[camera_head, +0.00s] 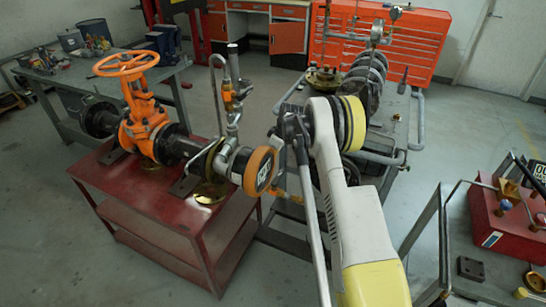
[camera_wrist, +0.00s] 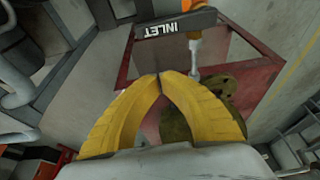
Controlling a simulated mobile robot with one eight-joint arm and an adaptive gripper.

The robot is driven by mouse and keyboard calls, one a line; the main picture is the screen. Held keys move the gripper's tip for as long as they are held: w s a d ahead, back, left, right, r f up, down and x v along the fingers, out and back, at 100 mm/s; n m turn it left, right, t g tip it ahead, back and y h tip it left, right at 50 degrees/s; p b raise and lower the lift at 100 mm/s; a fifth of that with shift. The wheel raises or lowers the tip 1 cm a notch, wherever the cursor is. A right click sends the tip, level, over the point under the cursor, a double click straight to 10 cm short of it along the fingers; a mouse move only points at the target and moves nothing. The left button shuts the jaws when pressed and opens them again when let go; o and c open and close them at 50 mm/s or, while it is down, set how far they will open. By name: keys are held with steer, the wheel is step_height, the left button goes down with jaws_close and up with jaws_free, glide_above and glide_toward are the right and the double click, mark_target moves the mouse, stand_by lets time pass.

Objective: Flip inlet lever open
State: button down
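The orange gate valve (camera_head: 145,135) with its handwheel (camera_head: 127,63) stands on a red cart. At the right end of its pipe is a disc with an orange rim (camera_head: 262,171) and a dark, lettered face. In the wrist view, a dark part lettered INLET (camera_wrist: 168,28) lies just beyond my gripper (camera_wrist: 166,76). My gripper's two yellow fingers meet at their tips, with nothing visible between them. The tips are close below the INLET part; I cannot tell whether they touch it. A small yellow-orange piece (camera_head: 288,196) beside my arm is partly hidden. I cannot clearly make out the inlet lever.
The red cart (camera_head: 190,235) has a lower shelf. A thin vertical pipe with fittings (camera_head: 232,95) rises beside the valve. A grey rack with discs (camera_head: 368,80) stands behind my arm. Another cart with a red box (camera_head: 500,225) stands at right. Open floor lies at front left.

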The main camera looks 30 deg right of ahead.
mark_target(278, 177)
steer(key=f, duration=0.1)
steer(key=s+d+f+b, duration=0.1)
steer(key=s+f+b, duration=0.1)
steer(key=f, duration=0.1)
steer(key=shift+d, duration=0.3)
stand_by(0.3)
